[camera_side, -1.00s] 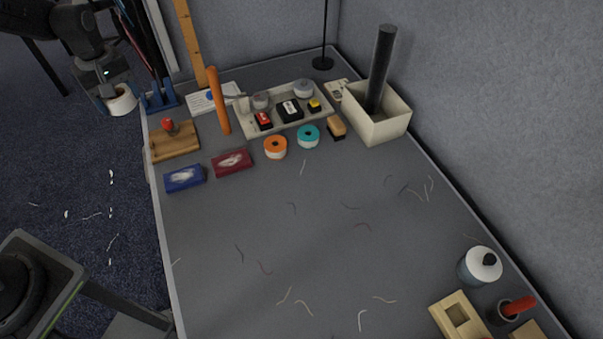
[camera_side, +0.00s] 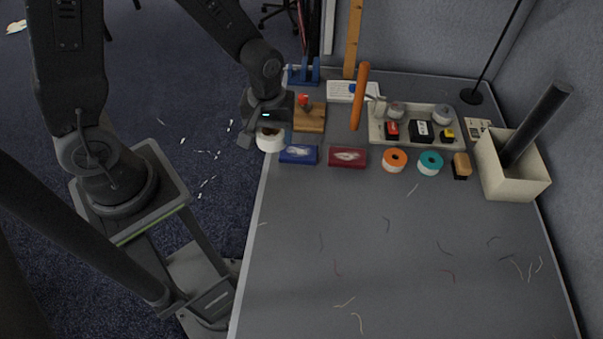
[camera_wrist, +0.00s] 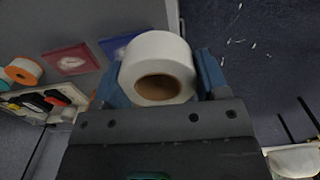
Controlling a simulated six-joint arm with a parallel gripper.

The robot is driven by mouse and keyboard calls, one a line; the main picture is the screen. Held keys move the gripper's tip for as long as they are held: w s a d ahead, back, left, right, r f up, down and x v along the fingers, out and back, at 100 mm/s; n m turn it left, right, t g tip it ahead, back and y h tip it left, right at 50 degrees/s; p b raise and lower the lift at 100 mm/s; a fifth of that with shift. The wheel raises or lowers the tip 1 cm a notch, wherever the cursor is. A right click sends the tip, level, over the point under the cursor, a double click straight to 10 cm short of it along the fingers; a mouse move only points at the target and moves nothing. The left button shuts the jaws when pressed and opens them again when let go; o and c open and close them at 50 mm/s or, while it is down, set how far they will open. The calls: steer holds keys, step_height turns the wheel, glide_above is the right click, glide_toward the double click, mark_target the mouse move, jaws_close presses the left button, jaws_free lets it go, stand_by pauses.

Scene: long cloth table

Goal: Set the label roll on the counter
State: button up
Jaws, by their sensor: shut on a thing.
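The label roll is a white roll (camera_side: 270,142) with a brown core. My gripper (camera_side: 262,127) is shut on it. In the wrist view the roll (camera_wrist: 158,48) sits between the blue fingers of my gripper (camera_wrist: 160,75), its open core facing the camera. In the side view the roll shows at the left edge of the grey table (camera_side: 400,250), beside the blue box (camera_side: 299,154). It appears held above the surface; the exact gap cannot be told. I take the grey table top as the counter.
A dark red box (camera_side: 347,157), an orange roll (camera_side: 395,160) and a teal roll (camera_side: 430,162) stand in a row. Behind are a wooden block (camera_side: 310,118), a leaning orange rod (camera_side: 360,95) and a tray (camera_side: 377,133). A beige bin (camera_side: 515,180) stands right. The front table is clear except for thread scraps.

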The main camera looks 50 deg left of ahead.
glide_above(296, 180)
step_height(296, 180, down, 4)
steer(key=shift+s, duration=0.1)
steer(key=shift+f, duration=2)
steer(key=shift+f, duration=0.15)
steer(key=o, duration=0.9)
steer(key=shift+o, duration=0.2)
step_height(296, 180, up, 12)
steer(key=s+a+r+m+t, duration=0.2)
steer(key=s+a+r+m, duration=0.2)
steer(key=r, duration=0.4)
steer(key=s+a+r+m+t, duration=0.3)
steer(key=s+r+m, duration=0.2)
steer(key=r, duration=0.4)
steer(key=shift+s+a+r+t, duration=0.3)
steer(key=shift+s+a, duration=0.1)
steer(key=shift+s, duration=0.25)
